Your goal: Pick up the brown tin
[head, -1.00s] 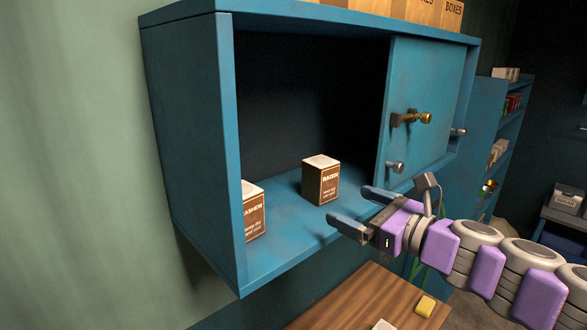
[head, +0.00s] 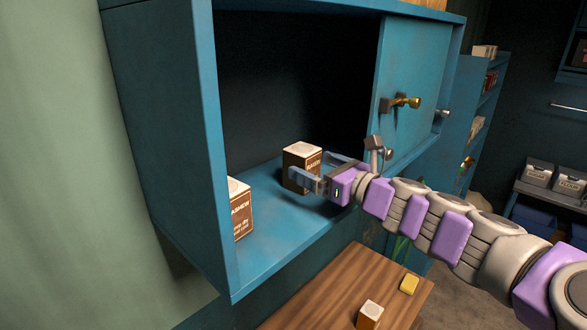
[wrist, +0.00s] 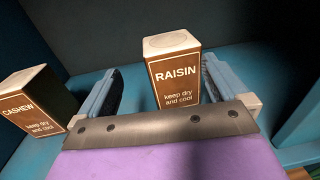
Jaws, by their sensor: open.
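A brown tin labelled RAISIN (head: 300,153) with a pale top stands upright on the shelf floor of the blue cabinet. It shows large in the wrist view (wrist: 175,75). A second brown tin, labelled CASHEW (wrist: 32,103), stands to its left; the cabinet's side wall partly hides it in the head view (head: 240,209). My gripper (head: 309,166) is open, inside the cabinet front at the raisin tin. In the wrist view the raisin tin stands between the two blue fingers, close to the right one, with a gap to the left one. I cannot tell whether they touch.
Below is a wooden table (head: 335,290) with a small brown box (head: 370,314) and a yellow item (head: 409,284).

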